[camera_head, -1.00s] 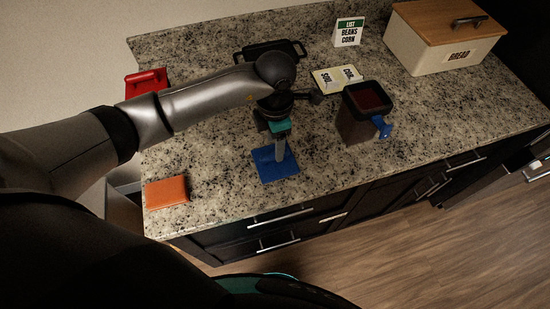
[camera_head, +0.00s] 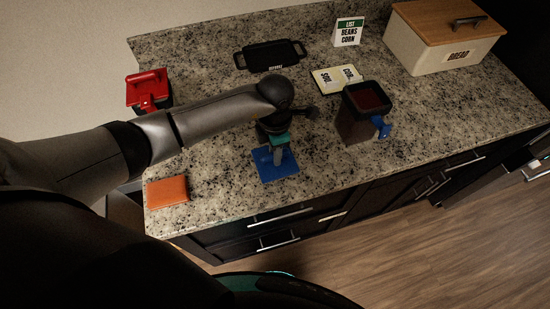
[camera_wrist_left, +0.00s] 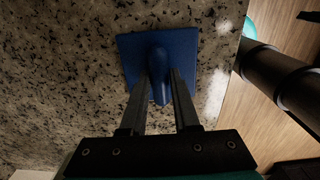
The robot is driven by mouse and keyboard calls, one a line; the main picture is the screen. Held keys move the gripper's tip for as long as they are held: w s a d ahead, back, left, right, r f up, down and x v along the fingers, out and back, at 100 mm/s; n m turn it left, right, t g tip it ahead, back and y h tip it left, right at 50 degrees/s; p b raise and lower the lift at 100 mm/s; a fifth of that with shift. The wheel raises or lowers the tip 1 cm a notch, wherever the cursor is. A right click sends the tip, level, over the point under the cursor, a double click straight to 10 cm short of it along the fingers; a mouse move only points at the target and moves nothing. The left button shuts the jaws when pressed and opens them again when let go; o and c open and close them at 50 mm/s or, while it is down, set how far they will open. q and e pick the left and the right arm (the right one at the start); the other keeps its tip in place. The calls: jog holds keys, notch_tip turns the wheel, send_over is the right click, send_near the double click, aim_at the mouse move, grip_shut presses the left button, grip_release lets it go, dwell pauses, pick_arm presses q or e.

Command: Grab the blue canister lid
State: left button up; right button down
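The blue canister lid (camera_head: 289,168) is a flat square lying on the granite counter near its front edge. In the left wrist view the lid (camera_wrist_left: 185,45) has a raised blue handle (camera_wrist_left: 160,65) in its middle. My left gripper (camera_head: 277,156) points down over the lid. In the wrist view its two fingers (camera_wrist_left: 160,87) are apart, one on each side of the handle. I cannot tell whether they touch it. The arm hides part of the lid in the head view. My right gripper is not in view.
A dark open canister (camera_head: 357,128) with a blue clip stands right of the lid. An orange slab (camera_head: 167,192) lies left. A red-topped container (camera_head: 147,88), black tray (camera_head: 268,57), cards (camera_head: 337,78), list sign (camera_head: 348,32) and bread box (camera_head: 440,45) stand behind.

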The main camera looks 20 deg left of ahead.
pick_arm(q)
grip_shut()
dwell(0.3)
